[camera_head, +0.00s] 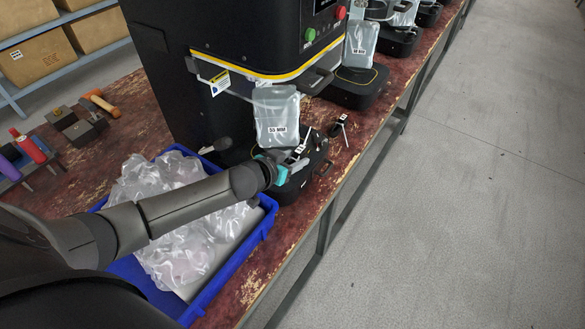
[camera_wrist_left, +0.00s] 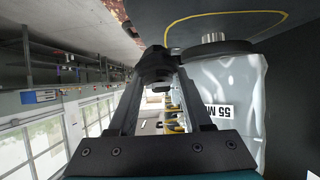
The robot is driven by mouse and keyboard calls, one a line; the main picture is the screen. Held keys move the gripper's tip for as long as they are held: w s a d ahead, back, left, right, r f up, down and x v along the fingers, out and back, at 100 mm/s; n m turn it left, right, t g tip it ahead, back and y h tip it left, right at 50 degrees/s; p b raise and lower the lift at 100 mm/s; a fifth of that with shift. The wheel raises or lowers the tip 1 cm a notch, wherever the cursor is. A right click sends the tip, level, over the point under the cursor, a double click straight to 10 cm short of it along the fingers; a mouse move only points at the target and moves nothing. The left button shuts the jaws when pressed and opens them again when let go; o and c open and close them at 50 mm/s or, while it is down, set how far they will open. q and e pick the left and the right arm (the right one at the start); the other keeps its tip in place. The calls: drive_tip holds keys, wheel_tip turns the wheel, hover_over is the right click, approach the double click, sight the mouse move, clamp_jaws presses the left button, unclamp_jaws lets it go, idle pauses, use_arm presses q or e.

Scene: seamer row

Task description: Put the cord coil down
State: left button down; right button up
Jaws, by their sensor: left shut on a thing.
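My left gripper (camera_head: 302,153) reaches over the black base of the nearest machine, just below a clear pouch. It also shows in the left wrist view (camera_wrist_left: 157,72), its two fingers closed on a small dark rounded thing, which I take to be the cord coil (camera_wrist_left: 156,62). The coil's loops cannot be made out, and in the head view it is hard to tell from the black base behind it. My right gripper is not in view.
A blue crate (camera_head: 262,232) of clear bags stands in front. A small dark item (camera_head: 340,125) lies near the bench edge. Bare red bench (camera_head: 262,268) shows right of the crate.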

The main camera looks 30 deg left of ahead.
use_arm(q)
wheel_tip(320, 180, down, 3)
drive_tip(key=shift+r+b, duration=0.1)
drive_tip(key=shift+b, duration=0.4)
drive_tip(key=shift+a+f, duration=0.15)
drive_tip(key=shift+f, duration=0.05)
drive_tip(key=shift+f, duration=0.15)
drive_tip(key=c, duration=0.6)
unclamp_jaws()
drive_tip(key=shift+r, duration=0.2)
drive_tip(key=p+v, duration=0.3)
drive_tip(key=v, duration=0.9)
drive_tip(key=shift+f, duration=0.1)
